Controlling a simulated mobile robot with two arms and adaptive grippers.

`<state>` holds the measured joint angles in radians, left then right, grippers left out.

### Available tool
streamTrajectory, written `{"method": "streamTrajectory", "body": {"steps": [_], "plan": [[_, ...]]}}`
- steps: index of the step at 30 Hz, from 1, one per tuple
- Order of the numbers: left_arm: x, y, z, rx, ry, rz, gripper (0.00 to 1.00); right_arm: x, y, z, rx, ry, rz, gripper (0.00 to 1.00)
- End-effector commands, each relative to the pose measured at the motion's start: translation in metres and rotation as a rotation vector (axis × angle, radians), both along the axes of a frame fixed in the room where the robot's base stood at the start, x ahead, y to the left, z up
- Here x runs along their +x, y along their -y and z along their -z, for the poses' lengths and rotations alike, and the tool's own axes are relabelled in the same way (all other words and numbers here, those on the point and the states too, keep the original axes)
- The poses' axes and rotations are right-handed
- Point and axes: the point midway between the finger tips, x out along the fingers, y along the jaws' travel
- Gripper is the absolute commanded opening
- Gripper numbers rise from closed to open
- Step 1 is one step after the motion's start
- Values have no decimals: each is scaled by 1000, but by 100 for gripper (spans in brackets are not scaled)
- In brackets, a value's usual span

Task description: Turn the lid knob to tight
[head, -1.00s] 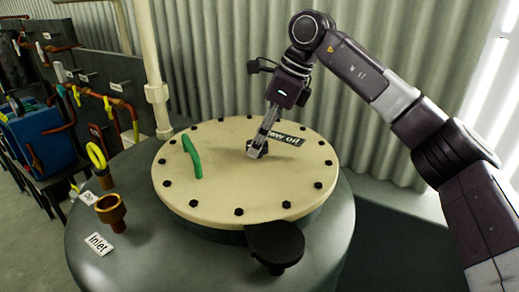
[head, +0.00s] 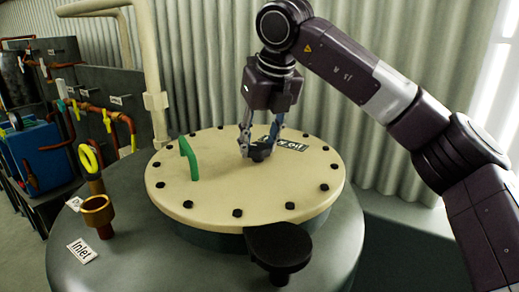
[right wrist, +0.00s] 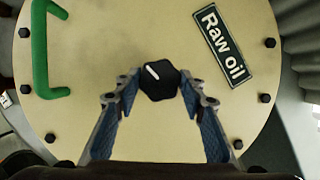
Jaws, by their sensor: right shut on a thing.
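A round cream lid (head: 215,205) with black bolts around its rim covers a grey tank, and it fills much of the right wrist view (right wrist: 95,100). A small black knob (head: 260,154) stands near the lid's middle. In the right wrist view the knob (right wrist: 159,82) is faceted, and its white line points to the upper left. My right gripper (head: 258,149) points down from above and is shut on the knob, one finger on each side; the fingers also show in the right wrist view (right wrist: 162,86). My left gripper is not in view.
A green handle (head: 188,160) stands up left of the knob, and a "Raw oil" label (head: 291,146) lies to its right. A black round plate (head: 279,244) juts out at the lid's front. A brass inlet cup (head: 97,213) and a yellow ring handle (head: 90,158) stand at left.

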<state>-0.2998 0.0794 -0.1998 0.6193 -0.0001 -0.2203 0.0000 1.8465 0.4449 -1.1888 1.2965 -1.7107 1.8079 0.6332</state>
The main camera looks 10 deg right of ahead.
Motion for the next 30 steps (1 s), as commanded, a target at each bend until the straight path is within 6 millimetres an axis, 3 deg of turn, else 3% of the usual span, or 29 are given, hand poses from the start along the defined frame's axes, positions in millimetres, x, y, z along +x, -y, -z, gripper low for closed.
{"method": "streamTrajectory", "body": {"steps": [12,29,30], "plan": [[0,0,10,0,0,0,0,0,-2,-2,3,5,193,13],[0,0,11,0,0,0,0,0,-1,-2,4,5,221,13],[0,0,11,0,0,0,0,0,-1,-2,4,5,221,41]]}}
